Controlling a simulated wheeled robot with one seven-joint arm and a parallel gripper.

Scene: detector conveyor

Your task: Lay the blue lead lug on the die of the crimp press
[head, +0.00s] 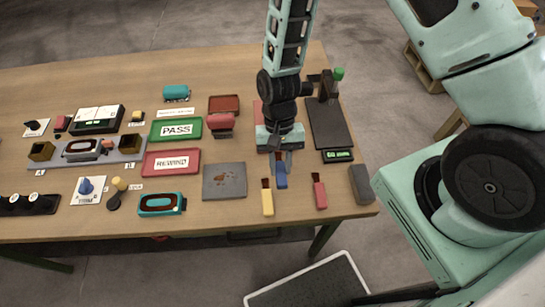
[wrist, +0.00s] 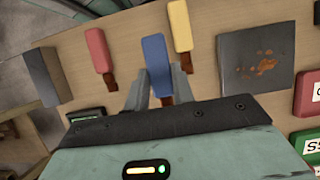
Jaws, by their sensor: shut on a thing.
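The blue lead lug (head: 281,180) is a blue block with a dark brown end. In the wrist view the blue lug (wrist: 156,55) points away from me, its brown end between my fingers. My gripper (head: 280,160) is shut on it, above the front right of the table; the fingers (wrist: 160,88) lie on either side. I cannot tell whether the lug touches the table. An upright post with a green knob (head: 338,74), apparently the crimp press, stands behind and to the right of my gripper, by a dark plate (head: 328,124). The die cannot be made out.
A yellow lug (head: 267,200) and a red lug (head: 320,194) lie on either side of the blue one. A grey block (head: 361,184) is near the right edge.

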